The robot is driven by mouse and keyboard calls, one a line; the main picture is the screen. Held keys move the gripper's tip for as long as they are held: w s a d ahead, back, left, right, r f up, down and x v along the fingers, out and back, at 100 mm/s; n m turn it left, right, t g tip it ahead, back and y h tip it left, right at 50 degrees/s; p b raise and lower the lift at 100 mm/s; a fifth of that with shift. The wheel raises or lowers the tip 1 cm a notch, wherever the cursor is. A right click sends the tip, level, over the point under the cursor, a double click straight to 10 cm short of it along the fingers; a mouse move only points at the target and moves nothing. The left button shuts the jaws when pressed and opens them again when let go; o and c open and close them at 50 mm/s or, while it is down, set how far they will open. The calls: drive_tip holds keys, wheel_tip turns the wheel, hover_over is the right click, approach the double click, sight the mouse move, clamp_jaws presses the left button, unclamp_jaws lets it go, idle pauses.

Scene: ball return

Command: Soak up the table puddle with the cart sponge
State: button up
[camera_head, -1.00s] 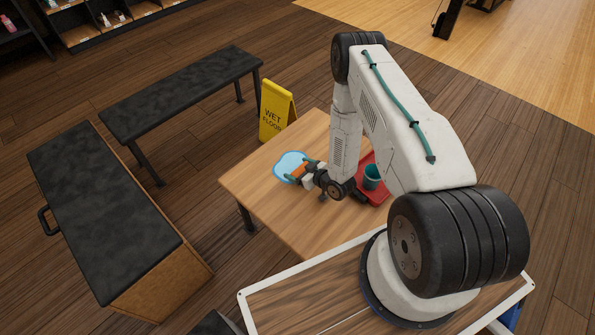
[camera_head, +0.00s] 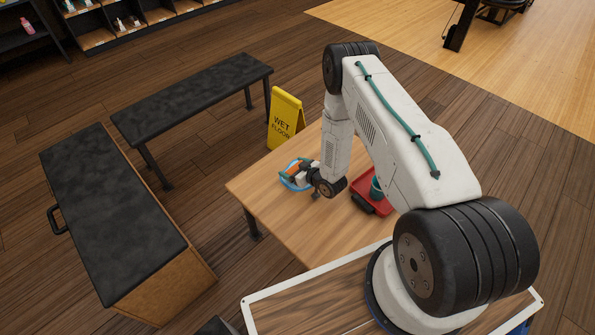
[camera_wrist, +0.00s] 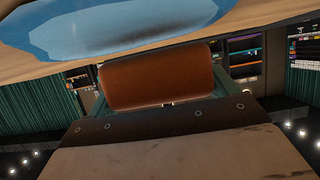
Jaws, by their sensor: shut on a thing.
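The orange sponge (camera_head: 302,165) is held between the teal fingers of my gripper (camera_head: 297,171), over the light blue puddle (camera_head: 289,186) on the wooden table (camera_head: 262,205). My gripper and the sponge hide much of the puddle in the head view. In the wrist view, the sponge (camera_wrist: 158,82) fills the space between the fingers. The puddle (camera_wrist: 120,28) spreads across the top of that view, with a paler middle and darker blue rim. I cannot tell whether the sponge touches it.
A red tray (camera_head: 363,192) with a teal cup (camera_head: 377,188) and a dark item stands right of my gripper. A yellow wet floor sign (camera_head: 285,119) stands behind the table. Black benches (camera_head: 195,95) are at the left. The table's front part is clear.

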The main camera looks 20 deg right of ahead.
drive_tip(key=shift+w+a+r, duration=0.1)
drive_tip(key=shift+w+a, duration=0.2)
drive_tip(key=shift+w, duration=0.45)
drive_tip(key=shift+w+a, duration=0.3)
drive_tip(key=shift+w, duration=0.45)
drive_tip(key=shift+w+a, duration=0.35)
drive_tip(key=shift+w, duration=0.45)
drive_tip(key=shift+w+a, duration=0.3)
drive_tip(key=shift+w, duration=0.5)
drive_tip(key=shift+w+d, duration=0.35)
drive_tip(key=shift+d, duration=0.5)
drive_tip(key=shift+s+d+f, duration=0.1)
drive_tip(key=shift+s+d, duration=0.2)
drive_tip(key=shift+s, duration=0.5)
drive_tip(key=shift+s+d+f, duration=0.1)
drive_tip(key=shift+s+d, duration=0.2)
drive_tip(key=shift+s, duration=0.5)
drive_tip(key=shift+s+d+f, duration=0.1)
drive_tip(key=shift+s+d, duration=0.2)
drive_tip(key=shift+s, duration=0.5)
drive_tip(key=shift+s+d+r, duration=0.1)
drive_tip(key=shift+s+d, duration=0.25)
drive_tip(key=shift+s, duration=0.45)
drive_tip(key=shift+s+d+r, duration=0.1)
drive_tip(key=shift+s+d, duration=0.25)
drive_tip(key=shift+s, duration=0.5)
drive_tip(key=shift+s+d, duration=0.35)
drive_tip(key=shift+s, duration=0.45)
